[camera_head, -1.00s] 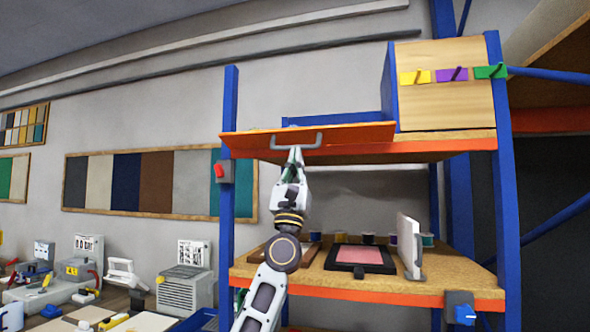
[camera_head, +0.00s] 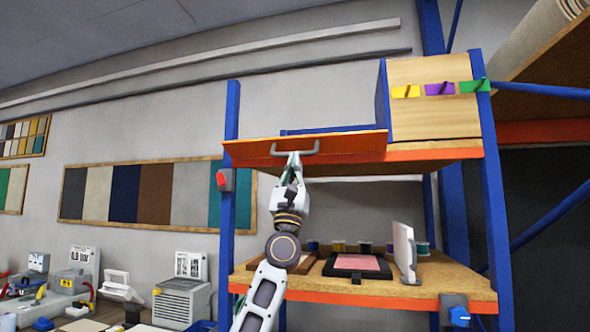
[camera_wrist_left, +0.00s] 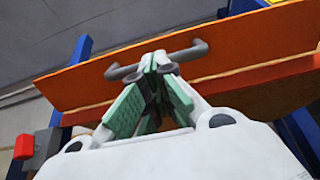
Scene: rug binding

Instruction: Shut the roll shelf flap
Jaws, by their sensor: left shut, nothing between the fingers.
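The roll shelf flap (camera_head: 345,146) is an orange panel at the upper left bay of the blue-posted rack. It is tilted, with its front face partly showing, and is not upright. Its grey bar handle (camera_head: 314,149) sits on that face. My left gripper (camera_head: 293,156) is at the handle from below. In the left wrist view, its green-padded fingers (camera_wrist_left: 155,65) are shut at the tips, against or very close to the handle (camera_wrist_left: 190,51), with nothing seen between them. The flap (camera_wrist_left: 255,60) spans that view. My right gripper is not in view.
A wooden panel with coloured hooks (camera_head: 437,90) stands right of the flap. The lower shelf (camera_head: 440,275) holds a black-framed pink pad (camera_head: 360,264), a white upright plate (camera_head: 404,248) and several spools. A grey box with a red switch (camera_head: 224,180) is on the left post.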

